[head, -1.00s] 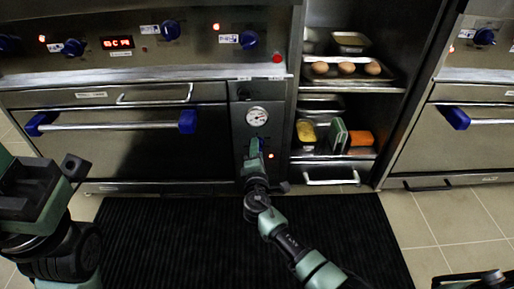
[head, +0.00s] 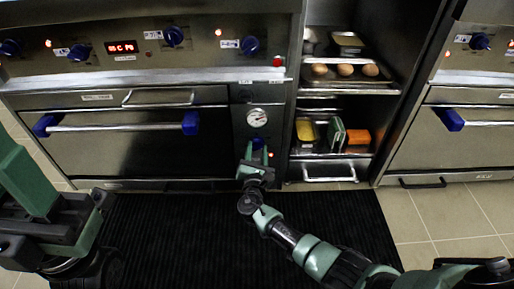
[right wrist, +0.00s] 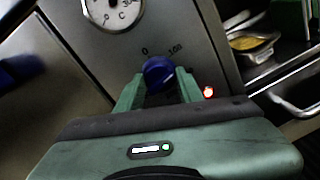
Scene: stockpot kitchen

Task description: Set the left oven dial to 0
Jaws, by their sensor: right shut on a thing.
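The left oven dial is a blue knob (head: 258,143) on the narrow steel panel below a round gauge (head: 257,117). In the right wrist view the dial (right wrist: 158,72) sits between the two green fingers of my right gripper (right wrist: 159,90), which are shut on it. The marks "0" and "100" show above it, left and right. I cannot tell where its pointer stands. In the head view my right gripper (head: 253,157) reaches up to the dial and covers its lower part. My left gripper (head: 98,198) is at the lower left, away from the panel; its jaw opening is unclear.
A red light (right wrist: 209,92) is right of the dial. The oven door's handle (head: 120,127) with blue ends is to the left. An open shelf with eggs (head: 345,70) and food containers (head: 307,130) is to the right. A black mat (head: 190,235) covers the floor.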

